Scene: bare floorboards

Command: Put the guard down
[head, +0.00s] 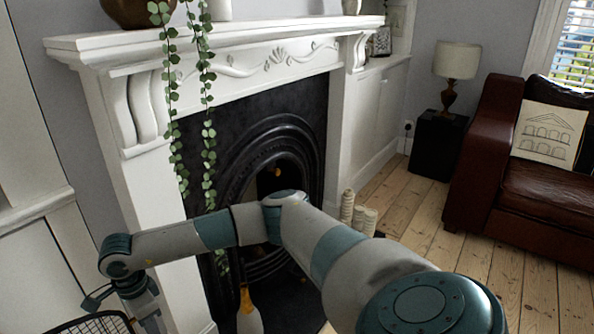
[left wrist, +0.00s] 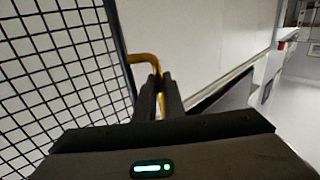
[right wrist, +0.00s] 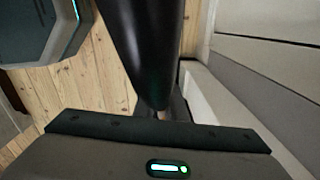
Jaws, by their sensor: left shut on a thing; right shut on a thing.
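The guard is a black wire mesh with a dark frame; its rim (head: 98,315) shows at the lower left corner of the head view. Its mesh (left wrist: 62,65) fills the left of the left wrist view, with a bent brass handle (left wrist: 148,57) beside the frame. My left gripper (left wrist: 161,88) is shut on that handle, with the mesh on its left. In the right wrist view a smooth, black, rounded thing (right wrist: 150,45) covers most of my right gripper (right wrist: 170,110), which is shut on it. I cannot tell what that thing is. The right gripper is not in the head view.
A white fireplace (head: 150,180) with a black cast-iron insert (head: 300,110) stands ahead, with trailing plants (head: 172,110) hanging from its mantel. A brown leather sofa (head: 500,195) is at the right. Floorboards (head: 415,220) between are clear.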

